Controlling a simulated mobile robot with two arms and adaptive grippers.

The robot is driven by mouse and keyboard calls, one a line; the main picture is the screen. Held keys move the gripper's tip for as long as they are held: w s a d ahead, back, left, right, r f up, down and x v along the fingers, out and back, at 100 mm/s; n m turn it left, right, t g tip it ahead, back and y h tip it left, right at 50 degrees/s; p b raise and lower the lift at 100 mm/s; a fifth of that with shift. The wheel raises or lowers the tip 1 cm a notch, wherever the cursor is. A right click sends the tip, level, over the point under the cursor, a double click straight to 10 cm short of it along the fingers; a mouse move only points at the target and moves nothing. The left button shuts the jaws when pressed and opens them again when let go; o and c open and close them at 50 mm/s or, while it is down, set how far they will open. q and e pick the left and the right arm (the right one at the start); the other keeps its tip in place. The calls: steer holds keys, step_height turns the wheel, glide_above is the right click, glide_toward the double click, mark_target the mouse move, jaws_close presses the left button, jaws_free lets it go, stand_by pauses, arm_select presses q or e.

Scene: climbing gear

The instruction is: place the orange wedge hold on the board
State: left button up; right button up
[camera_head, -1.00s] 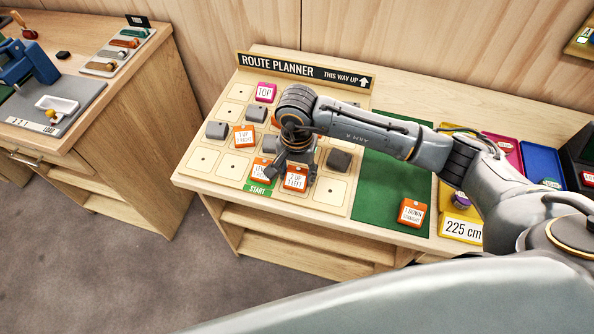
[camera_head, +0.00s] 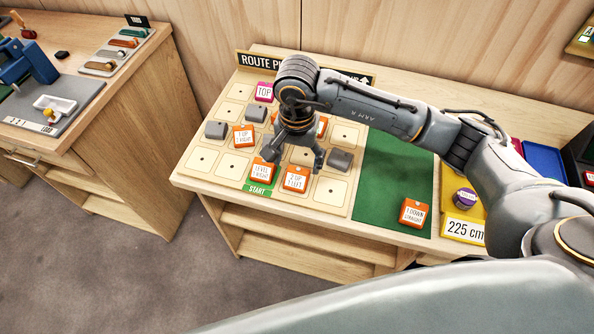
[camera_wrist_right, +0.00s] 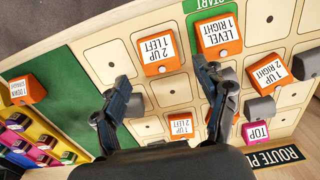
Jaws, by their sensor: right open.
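Several orange wedge holds with white labels sit on the route planner board (camera_head: 198,159). The "2 UP 1 LEFT" hold (camera_head: 295,178) is beside the "LEVEL 1 RIGHT" hold (camera_head: 262,170) near the START label. A "1 UP 2 RIGHT" hold (camera_head: 243,135) is further left, and a "1 UP 2 LEFT" hold (camera_wrist_right: 181,125) is partly hidden behind my gripper in the head view. Another, "1 DOWN STRAIGHT" (camera_head: 413,212), lies on the green mat (camera_head: 385,190). My right gripper (camera_head: 292,158) is open and empty above the board, behind the "2 UP 1 LEFT" hold. My left gripper is out of view.
Grey blocks (camera_head: 340,160) and a pink TOP hold (camera_head: 264,92) also occupy board cells. A yellow tray marked 225 cm (camera_head: 449,213) and a blue tray (camera_head: 543,158) are right of the mat. A side bench (camera_head: 140,120) stands left across a gap.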

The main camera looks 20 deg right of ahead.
mark_target(297, 175)
step_height(297, 175, up, 7)
steer(key=shift+f+b, duration=0.15)
steer(key=shift+b, duration=0.3)
steer(key=shift+s+f, duration=0.1)
